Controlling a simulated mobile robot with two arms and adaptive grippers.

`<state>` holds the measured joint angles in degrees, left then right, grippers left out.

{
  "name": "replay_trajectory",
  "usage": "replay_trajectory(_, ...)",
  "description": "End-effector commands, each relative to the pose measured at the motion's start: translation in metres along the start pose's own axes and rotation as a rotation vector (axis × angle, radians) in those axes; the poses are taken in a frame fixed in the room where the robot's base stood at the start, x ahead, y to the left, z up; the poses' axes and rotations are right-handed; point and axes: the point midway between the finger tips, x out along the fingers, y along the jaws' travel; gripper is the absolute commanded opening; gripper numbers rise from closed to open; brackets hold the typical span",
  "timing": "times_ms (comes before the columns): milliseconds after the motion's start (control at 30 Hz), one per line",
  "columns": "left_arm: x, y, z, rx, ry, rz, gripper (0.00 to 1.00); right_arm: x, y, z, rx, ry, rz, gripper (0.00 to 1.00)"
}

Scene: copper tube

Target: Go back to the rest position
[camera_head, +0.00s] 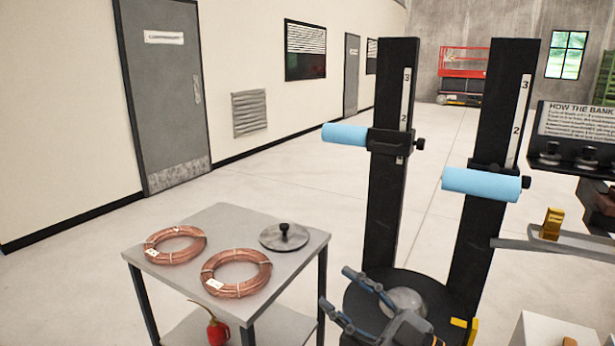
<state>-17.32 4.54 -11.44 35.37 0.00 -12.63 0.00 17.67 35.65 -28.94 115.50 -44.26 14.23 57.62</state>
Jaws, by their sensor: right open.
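My right gripper (335,287) is at the bottom centre, its two blue-grey fingers spread apart with nothing between them. It points left, in front of the round black base (425,288) of the post stand and to the right of the grey table (225,222). Two copper tube coils (175,244) (236,273) lie flat on that table, apart from the gripper. My left gripper is not in view.
Two tall black posts (391,120) (494,130) carry light-blue rollers (345,134) (481,184). A metal disc with a knob (284,237) lies on the table; a red bottle (217,331) is below. A white box (555,333) is lower right.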

Motion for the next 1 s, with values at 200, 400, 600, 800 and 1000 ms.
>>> replay_trajectory(200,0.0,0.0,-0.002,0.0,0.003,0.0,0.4,-0.052,0.028,0.051,0.153,-0.284,0.446,0.48)
replay_trajectory(400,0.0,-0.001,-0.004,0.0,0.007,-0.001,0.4,-0.146,-0.003,0.117,0.323,-0.737,0.665,0.48)
replay_trajectory(600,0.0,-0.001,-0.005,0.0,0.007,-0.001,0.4,-0.247,-0.087,0.147,0.515,-1.217,0.652,0.48)
replay_trajectory(800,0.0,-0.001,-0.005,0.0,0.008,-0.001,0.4,-0.31,-0.16,0.137,0.658,-1.519,0.522,0.48)
replay_trajectory(1000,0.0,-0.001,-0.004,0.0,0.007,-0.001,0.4,-0.351,-0.216,0.11,0.78,-1.72,0.364,0.48)
